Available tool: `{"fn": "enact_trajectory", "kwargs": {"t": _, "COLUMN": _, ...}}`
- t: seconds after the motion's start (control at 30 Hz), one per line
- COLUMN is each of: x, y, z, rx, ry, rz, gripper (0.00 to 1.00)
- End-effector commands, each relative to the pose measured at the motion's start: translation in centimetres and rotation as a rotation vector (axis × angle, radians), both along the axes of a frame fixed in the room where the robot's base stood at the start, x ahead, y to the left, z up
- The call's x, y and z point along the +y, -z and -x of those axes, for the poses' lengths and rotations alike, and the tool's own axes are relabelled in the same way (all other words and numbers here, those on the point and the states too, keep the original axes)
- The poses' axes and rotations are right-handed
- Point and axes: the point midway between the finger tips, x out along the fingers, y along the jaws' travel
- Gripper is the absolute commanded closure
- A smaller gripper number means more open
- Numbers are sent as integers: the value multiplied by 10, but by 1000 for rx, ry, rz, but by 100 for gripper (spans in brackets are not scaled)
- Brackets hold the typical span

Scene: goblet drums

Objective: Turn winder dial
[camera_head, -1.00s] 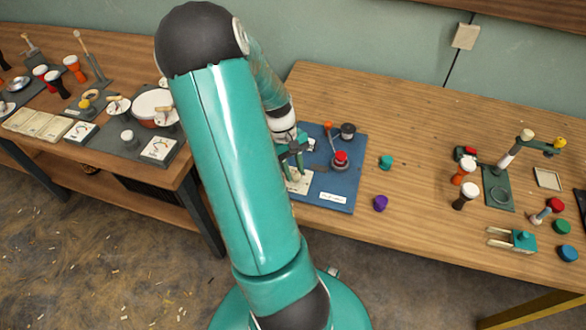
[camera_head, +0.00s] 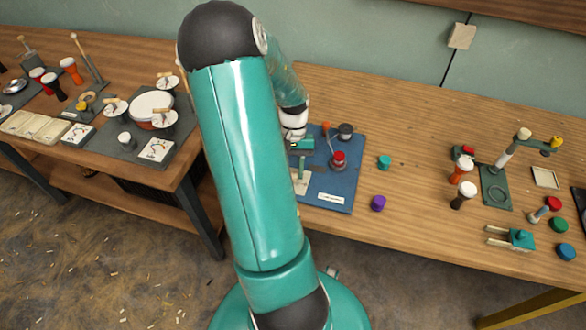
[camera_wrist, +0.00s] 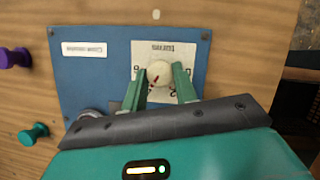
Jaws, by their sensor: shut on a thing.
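The winder dial (camera_wrist: 160,73) is a round cream knob with a red pointer mark. It sits on a white printed scale plate (camera_wrist: 148,48) on a blue board (camera_wrist: 105,68). In the wrist view my gripper (camera_wrist: 160,82) has its two green fingers on either side of the dial, shut on it. The pointer slants toward the lower left of that picture. In the head view my gripper (camera_head: 302,170) is over the left part of the blue board (camera_head: 343,185), and my arm and fingers hide the dial.
A red-topped knob (camera_head: 338,160) and a black knob (camera_head: 345,130) stand on the board. Teal (camera_head: 384,162) and purple (camera_head: 378,203) spools lie right of it. Small drums and a stand (camera_head: 496,185) are farther right. A second table with drums (camera_head: 152,108) is at left.

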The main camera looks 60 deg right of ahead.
Motion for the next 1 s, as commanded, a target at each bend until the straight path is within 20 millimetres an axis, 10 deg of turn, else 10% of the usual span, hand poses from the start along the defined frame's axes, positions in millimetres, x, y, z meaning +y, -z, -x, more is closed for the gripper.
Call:
{"fn": "enact_trajectory", "kwargs": {"t": 0.37, "x": 0, "y": 0, "z": 0, "rx": -1, "ry": 4, "rz": 1, "gripper": 94}}
{"fn": "enact_trajectory", "kwargs": {"t": 0.4, "x": 0, "y": 0, "z": 0, "rx": -1, "ry": 4, "rz": 1, "gripper": 66}}
{"fn": "enact_trajectory", "kwargs": {"t": 0.5, "x": 0, "y": 0, "z": 0, "rx": 0, "ry": 4, "rz": 0, "gripper": 50}}
{"fn": "enact_trajectory", "kwargs": {"t": 1.0, "x": -3, "y": -18, "z": -4, "rx": -3, "ry": 2, "rz": 2, "gripper": 50}}
